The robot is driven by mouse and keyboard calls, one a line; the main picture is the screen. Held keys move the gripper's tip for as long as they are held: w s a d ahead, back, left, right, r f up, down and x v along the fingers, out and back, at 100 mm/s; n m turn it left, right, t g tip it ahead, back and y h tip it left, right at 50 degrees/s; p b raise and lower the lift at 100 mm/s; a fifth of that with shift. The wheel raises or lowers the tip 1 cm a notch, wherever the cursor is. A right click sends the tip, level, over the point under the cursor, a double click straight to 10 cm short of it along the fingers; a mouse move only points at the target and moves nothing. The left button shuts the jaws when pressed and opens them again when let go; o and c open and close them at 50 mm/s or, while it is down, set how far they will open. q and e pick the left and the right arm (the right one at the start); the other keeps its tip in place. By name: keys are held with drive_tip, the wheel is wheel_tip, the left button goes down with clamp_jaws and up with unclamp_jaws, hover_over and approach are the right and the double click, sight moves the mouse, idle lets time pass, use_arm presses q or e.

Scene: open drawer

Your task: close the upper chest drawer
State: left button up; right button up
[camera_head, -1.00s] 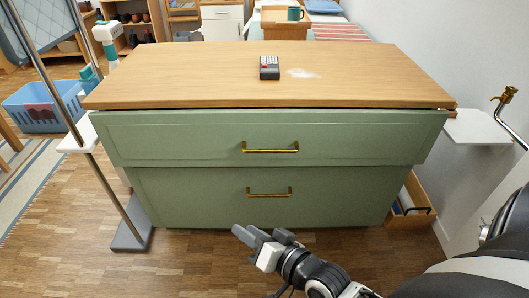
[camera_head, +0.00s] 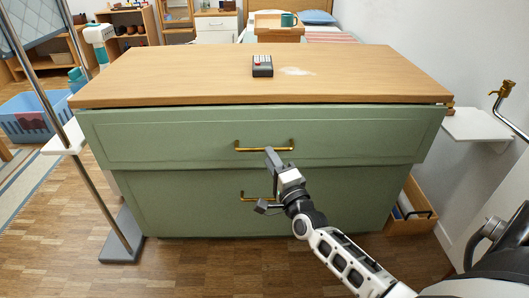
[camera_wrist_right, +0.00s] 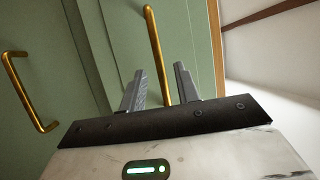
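The green chest has an upper drawer (camera_head: 180,138) whose front stands out a little past the lower drawer front, with a dark gap under the wooden top. Its brass handle (camera_head: 250,149) also shows in the right wrist view (camera_wrist_right: 156,45). My right gripper (camera_head: 272,157) is at the right part of this handle. In the right wrist view, its two fingers (camera_wrist_right: 158,85) are apart and the handle bar runs between them. I cannot tell whether they touch it. My left gripper is not in view.
The lower drawer (camera_head: 170,200) has its own brass handle (camera_head: 252,198), partly behind my right gripper. A black device (camera_head: 262,66) lies on the chest top. A metal pole stand is at the left, a wall and a wooden box (camera_head: 412,218) at the right.

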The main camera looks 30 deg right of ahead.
drive_tip(key=x, duration=0.4)
drive_tip(key=shift+w+b, duration=0.3)
drive_tip(key=shift+b, duration=0.1)
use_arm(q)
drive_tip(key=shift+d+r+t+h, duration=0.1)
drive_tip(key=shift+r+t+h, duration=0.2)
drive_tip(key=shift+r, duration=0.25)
